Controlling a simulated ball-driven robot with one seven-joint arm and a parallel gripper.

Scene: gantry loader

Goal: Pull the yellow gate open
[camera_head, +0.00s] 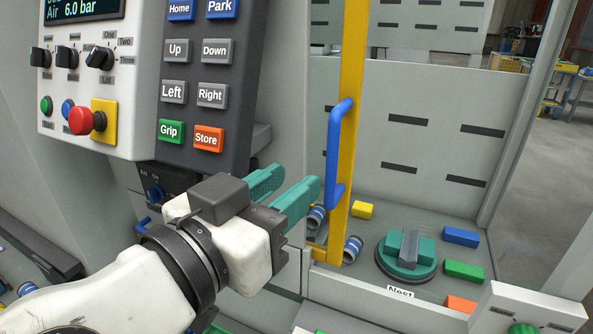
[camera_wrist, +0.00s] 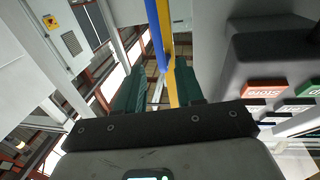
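The yellow gate (camera_head: 353,60) shows as an upright yellow post beside the control panel, with a blue bar handle (camera_head: 333,150) on its left side. I cannot tell from these views whether the gate is shut. My gripper (camera_head: 298,179) has teal fingers that are apart and empty. It is left of the handle's lower part and looks short of it. In the wrist view the handle (camera_wrist: 154,34) and the yellow post (camera_wrist: 168,60) appear beyond the fingers, in line with the gap between them. My gripper (camera_wrist: 157,88) is open there too.
The control panel (camera_head: 205,90) with labelled buttons stands close above and left of my gripper. Behind the post, a shelf holds a teal round fixture (camera_head: 406,268) marked Nest and several coloured blocks. A white box (camera_head: 527,315) with a green knob is at the lower right.

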